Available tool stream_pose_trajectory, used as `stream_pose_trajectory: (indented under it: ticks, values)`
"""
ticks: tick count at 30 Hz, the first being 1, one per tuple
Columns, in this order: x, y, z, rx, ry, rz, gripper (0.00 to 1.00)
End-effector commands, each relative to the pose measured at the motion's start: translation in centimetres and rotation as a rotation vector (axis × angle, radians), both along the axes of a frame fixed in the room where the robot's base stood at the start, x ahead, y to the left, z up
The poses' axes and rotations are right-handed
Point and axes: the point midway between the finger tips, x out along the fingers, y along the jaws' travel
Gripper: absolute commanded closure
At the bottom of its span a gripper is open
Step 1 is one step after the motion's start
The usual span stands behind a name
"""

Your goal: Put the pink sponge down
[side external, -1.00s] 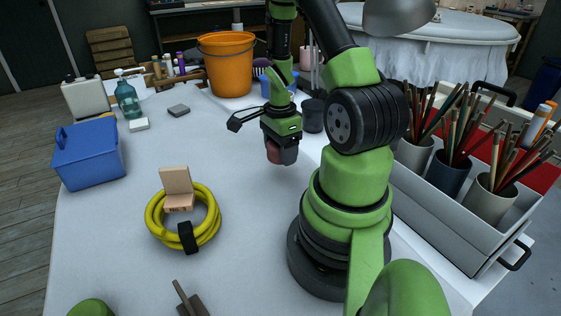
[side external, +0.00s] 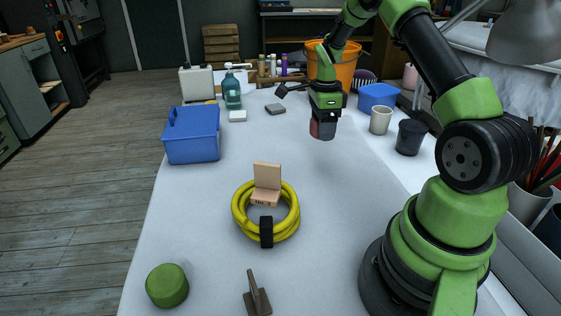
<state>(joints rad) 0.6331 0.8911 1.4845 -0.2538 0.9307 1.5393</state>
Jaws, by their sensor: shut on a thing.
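My gripper (side external: 324,126) is in the side external view above the far middle of the white table, pointing down. It is shut on the pink sponge (side external: 321,131), a small dull pink-red block partly hidden by the dark fingers. The sponge seems held above the table, with bare tabletop beneath and around it. The exact gap cannot be told from this view.
A yellow hose coil (side external: 240,217) with a wooden piece (side external: 267,175) lies nearer. A grey block (side external: 275,109), blue box (side external: 192,140) and teal bottle (side external: 232,95) are left. An orange bucket (side external: 343,72), cream cup (side external: 380,121) and dark cup (side external: 410,137) stand behind and right.

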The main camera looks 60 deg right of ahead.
Motion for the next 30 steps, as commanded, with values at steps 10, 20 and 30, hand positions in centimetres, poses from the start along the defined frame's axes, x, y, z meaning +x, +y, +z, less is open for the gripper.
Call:
stream_pose_trajectory:
  ticks: [10,20,30]
  values:
    - [8.4,3.0,0.4,0.001,-0.011,-0.076,0.58]
    - [9.8,4.2,-2.0,0.006,-0.010,-0.100,0.59]
    - [9.8,4.1,-6.6,0.007,-0.013,-0.101,0.59]
